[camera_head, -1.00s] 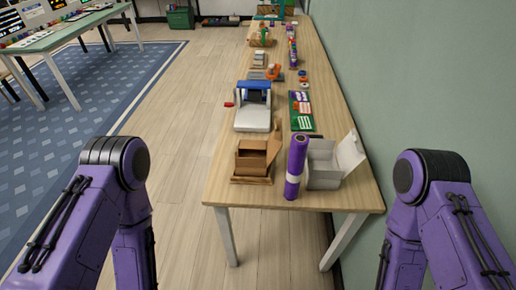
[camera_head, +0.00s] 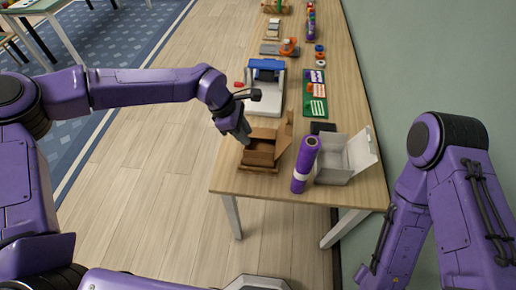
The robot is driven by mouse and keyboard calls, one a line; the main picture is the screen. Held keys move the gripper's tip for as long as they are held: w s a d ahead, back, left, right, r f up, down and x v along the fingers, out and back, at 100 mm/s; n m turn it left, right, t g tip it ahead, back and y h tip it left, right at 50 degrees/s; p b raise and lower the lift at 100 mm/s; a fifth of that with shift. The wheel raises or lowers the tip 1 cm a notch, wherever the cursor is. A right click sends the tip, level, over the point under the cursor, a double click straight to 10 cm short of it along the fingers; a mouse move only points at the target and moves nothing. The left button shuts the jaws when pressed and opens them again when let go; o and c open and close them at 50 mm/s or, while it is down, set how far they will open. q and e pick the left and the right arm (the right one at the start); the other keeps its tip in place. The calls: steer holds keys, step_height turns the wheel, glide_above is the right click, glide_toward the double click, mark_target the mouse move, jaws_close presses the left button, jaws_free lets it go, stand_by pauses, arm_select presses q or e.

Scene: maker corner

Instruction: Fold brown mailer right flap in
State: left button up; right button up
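The brown mailer (camera_head: 262,157) stands open near the close end of the wooden table. One brown flap (camera_head: 286,133) stands up at its right side, and another lies low along the front edge. My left gripper (camera_head: 243,136) is at the mailer's back left corner, pointing down, touching it or just above it. Its fingers look close together, but they are too small to tell whether they are open or shut. My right arm is folded at the right of the view, and its gripper is out of sight.
An open white box (camera_head: 343,160) is beside the roll. A blue and white machine (camera_head: 265,88) stands behind the mailer, with green cards (camera_head: 315,95) to the right.

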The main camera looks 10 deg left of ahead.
mark_target(258, 152)
arm_select(q)
steer(key=p+x, duration=0.3)
steer(key=x, duration=0.7)
steer(key=shift+s+d+f, duration=0.1)
steer(key=shift+s, duration=0.05)
jaws_close()
